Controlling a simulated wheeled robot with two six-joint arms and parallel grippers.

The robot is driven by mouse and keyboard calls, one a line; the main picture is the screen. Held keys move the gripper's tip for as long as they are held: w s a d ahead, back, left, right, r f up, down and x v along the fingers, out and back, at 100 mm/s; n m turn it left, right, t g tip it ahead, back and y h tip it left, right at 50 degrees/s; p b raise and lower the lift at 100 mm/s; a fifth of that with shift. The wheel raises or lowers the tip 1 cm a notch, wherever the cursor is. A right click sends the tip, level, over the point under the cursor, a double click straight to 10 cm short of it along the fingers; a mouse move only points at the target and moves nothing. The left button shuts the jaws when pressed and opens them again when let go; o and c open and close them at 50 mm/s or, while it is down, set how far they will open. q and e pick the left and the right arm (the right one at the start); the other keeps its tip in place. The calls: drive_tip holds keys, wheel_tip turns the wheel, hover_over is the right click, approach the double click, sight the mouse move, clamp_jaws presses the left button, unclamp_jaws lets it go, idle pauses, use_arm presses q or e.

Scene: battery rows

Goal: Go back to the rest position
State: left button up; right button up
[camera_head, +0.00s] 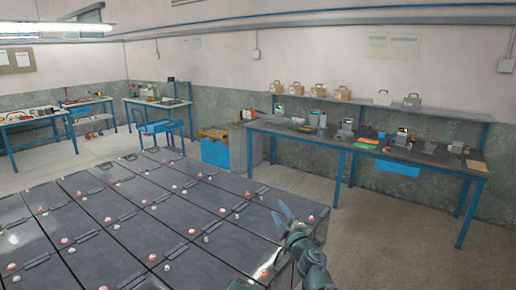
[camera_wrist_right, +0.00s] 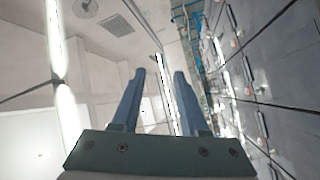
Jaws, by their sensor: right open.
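My right gripper (camera_head: 282,214) is raised in front of the right edge of the battery block in the head view, with its blue fingers apart and nothing between them. In the right wrist view its two fingers (camera_wrist_right: 158,75) stand apart and empty, against the wall and ceiling. The battery block (camera_head: 150,215) is a wide set of dark grey cells in rows, with red and pale terminals on top. My left gripper is not in view.
A long blue-legged workbench (camera_head: 340,143) with tools stands along the right wall, under a shelf (camera_head: 350,100) with several boxes. More workbenches (camera_head: 160,103) are at the back left. The floor (camera_head: 400,225) at right is clear.

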drive_tip(key=s+d+f+m+g+h, duration=0.3)
drive_tip(key=s+f+m+h, duration=0.15)
drive_tip(key=f+m, duration=0.2)
drive_tip(key=s+d+f+m+g+h, duration=0.3)
drive_tip(key=s+f+m+g+h, duration=0.15)
drive_tip(key=f, duration=0.25)
drive_tip(key=s+a+f+g, duration=0.2)
drive_tip(key=s+f+g, duration=0.1)
drive_tip(key=s, duration=0.4)
drive_tip(key=s+a+f+m+g+y, duration=0.1)
drive_tip(key=s+a+f+g, duration=0.1)
drive_tip(key=s, duration=0.6)
drive_tip(key=s+a+f+g+y, duration=0.1)
drive_tip(key=s+a+f+g, duration=0.2)
drive_tip(key=s+f+g, duration=0.2)
drive_tip(key=s, duration=0.2)
drive_tip(key=shift+s+m, duration=0.4)
drive_tip(key=shift+w+d+g, duration=0.1)
drive_tip(key=shift+g, duration=0.15)
